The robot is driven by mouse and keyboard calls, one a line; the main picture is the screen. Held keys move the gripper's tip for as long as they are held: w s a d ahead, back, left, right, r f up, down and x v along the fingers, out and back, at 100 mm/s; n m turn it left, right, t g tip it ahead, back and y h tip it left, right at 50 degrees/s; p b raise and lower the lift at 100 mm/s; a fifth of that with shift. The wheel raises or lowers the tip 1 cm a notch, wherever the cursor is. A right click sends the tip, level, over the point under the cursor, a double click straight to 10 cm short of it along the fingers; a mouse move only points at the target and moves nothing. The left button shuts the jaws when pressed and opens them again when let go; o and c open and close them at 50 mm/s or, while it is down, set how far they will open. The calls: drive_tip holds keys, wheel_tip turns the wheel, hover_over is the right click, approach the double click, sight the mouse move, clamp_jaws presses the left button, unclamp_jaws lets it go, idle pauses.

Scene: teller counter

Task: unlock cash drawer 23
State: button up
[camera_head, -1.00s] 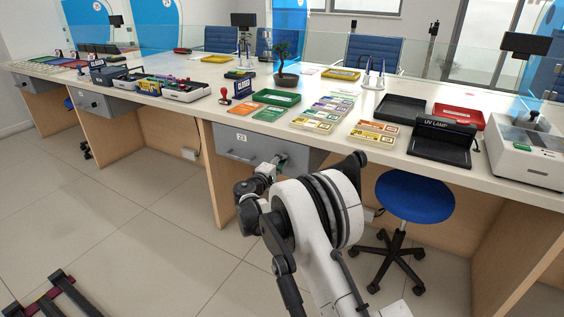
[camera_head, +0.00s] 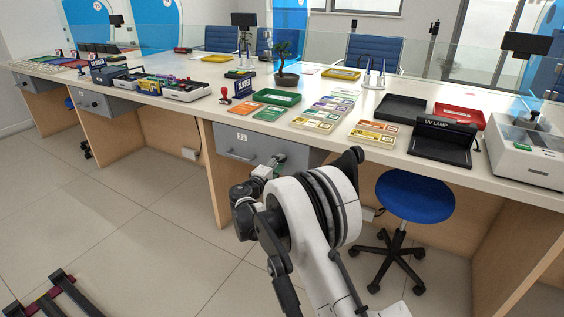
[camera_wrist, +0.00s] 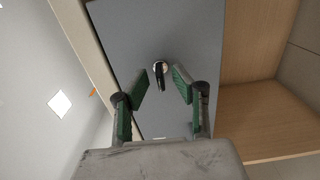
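My gripper (camera_wrist: 160,75) is open, with one green-padded finger on each side of the key and a visible gap to both. In the head view my gripper (camera_head: 274,164) is at the right part of the drawer front, small and partly hidden by my wrist.
The white counter (camera_head: 300,148) overhangs the drawer and carries trays and banknote bundles. A blue stool (camera_head: 415,196) stands to the right of my arm. A wooden panel (camera_head: 214,180) stands left below the drawer. The floor at left is mostly clear.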

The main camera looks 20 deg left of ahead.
drive_tip(key=s+a, duration=0.1)
drive_tip(key=s, duration=0.8)
drive_tip(key=shift+s+a, duration=0.2)
drive_tip(key=shift+s, duration=0.15)
